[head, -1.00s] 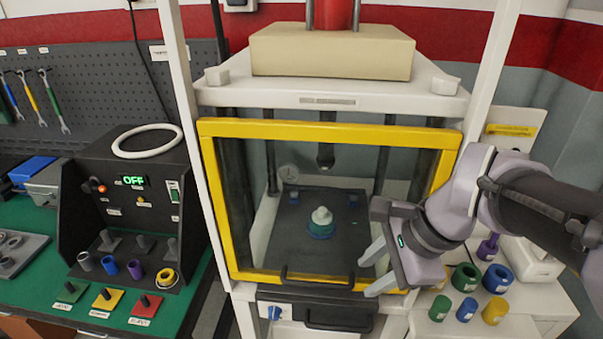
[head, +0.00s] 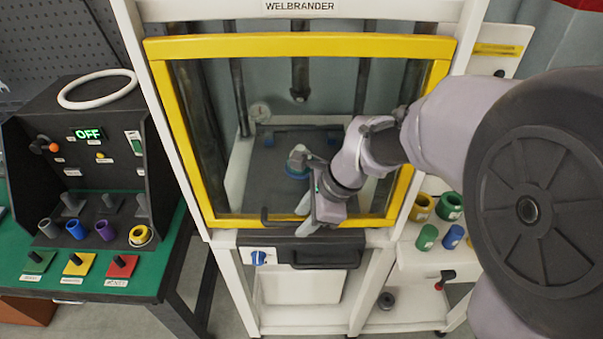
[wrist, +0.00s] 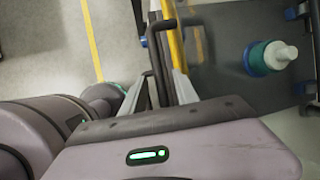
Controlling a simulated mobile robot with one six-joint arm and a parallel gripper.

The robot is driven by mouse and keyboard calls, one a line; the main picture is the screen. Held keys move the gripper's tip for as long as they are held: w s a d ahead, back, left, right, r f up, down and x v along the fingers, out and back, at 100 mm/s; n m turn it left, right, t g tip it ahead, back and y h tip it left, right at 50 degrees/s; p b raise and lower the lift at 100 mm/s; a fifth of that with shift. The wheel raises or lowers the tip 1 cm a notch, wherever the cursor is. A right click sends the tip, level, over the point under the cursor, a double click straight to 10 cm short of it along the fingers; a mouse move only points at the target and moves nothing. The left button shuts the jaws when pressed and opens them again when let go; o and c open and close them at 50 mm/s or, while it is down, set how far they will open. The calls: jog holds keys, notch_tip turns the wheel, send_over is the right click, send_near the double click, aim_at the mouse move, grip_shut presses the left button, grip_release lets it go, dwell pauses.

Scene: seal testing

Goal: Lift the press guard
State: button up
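The press guard (head: 290,47) is a clear panel in a yellow frame, lowered across the front of the press. Its dark bar handle (head: 283,220) sits at the middle of the bottom edge; in the wrist view the handle (wrist: 158,62) reaches between my fingers. My gripper (head: 306,214) is at the right end of the handle, and in the wrist view my gripper (wrist: 158,90) has its fingers apart, one on each side of the bar. I cannot tell whether either finger touches it. Behind the panel, a white-topped piece on a teal base (head: 297,164) stands on the press bed.
The control box (head: 88,135) reading OFF stands left on a green bench. Several coloured cylinders (head: 450,206) stand on a white shelf at right.

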grip_shut()
dwell(1.4)
